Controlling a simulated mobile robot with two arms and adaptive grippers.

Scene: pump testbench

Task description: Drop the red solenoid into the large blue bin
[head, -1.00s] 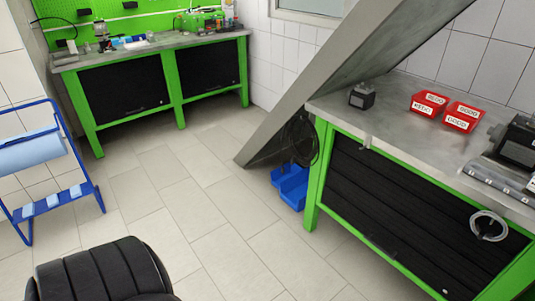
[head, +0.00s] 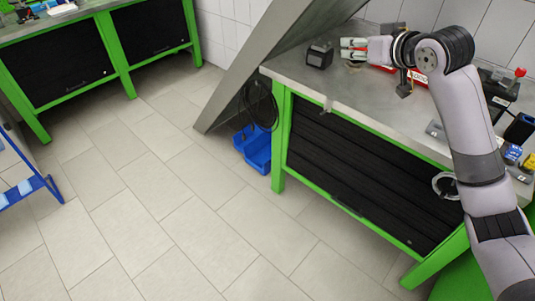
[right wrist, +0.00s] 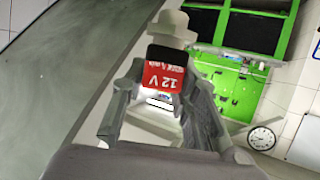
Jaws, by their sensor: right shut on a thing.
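My right gripper (head: 352,49) is over the back part of the right workbench and shut on the red solenoid. In the right wrist view the red solenoid (right wrist: 164,79) shows a black top and a "12 V" label, held between the fingers. The large blue bin (head: 258,154) stands on the floor by the left leg of the right workbench, below and to the left of my right gripper. Another blue bin part shows just behind it. My left gripper is not in view.
A grey slanted beam (head: 245,70) rises close behind the blue bin. A black box (head: 319,55) stands on the workbench (head: 365,104) near my gripper. Red labelled bins (head: 420,78) are partly hidden by my arm. The tiled floor before the bench is clear.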

